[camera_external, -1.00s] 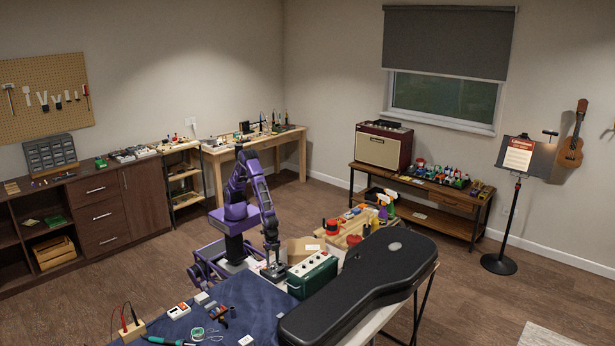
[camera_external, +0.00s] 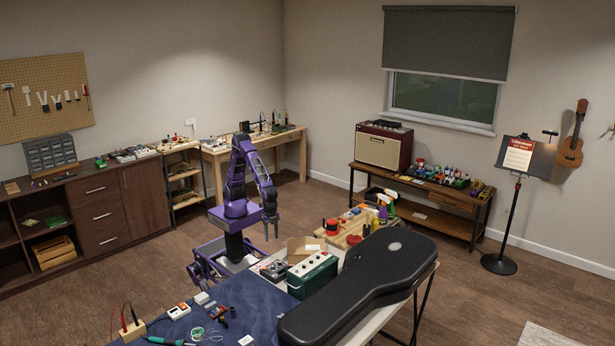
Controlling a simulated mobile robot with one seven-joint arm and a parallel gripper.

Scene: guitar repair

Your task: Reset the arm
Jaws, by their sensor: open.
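My gripper (camera_external: 271,231) hangs from the end of my purple and dark arm, pointing down above the back left of the work table. It is open, and I see nothing held in it. Below it are a small grey box with knobs (camera_external: 274,269), an open cardboard box (camera_external: 305,248) and a green amplifier-like box (camera_external: 312,275). The gripper is clear of all of them.
A black guitar case (camera_external: 365,285) covers the table's right side. A blue cloth (camera_external: 250,305) with small tools lies at the front left. Open floor lies around the table.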

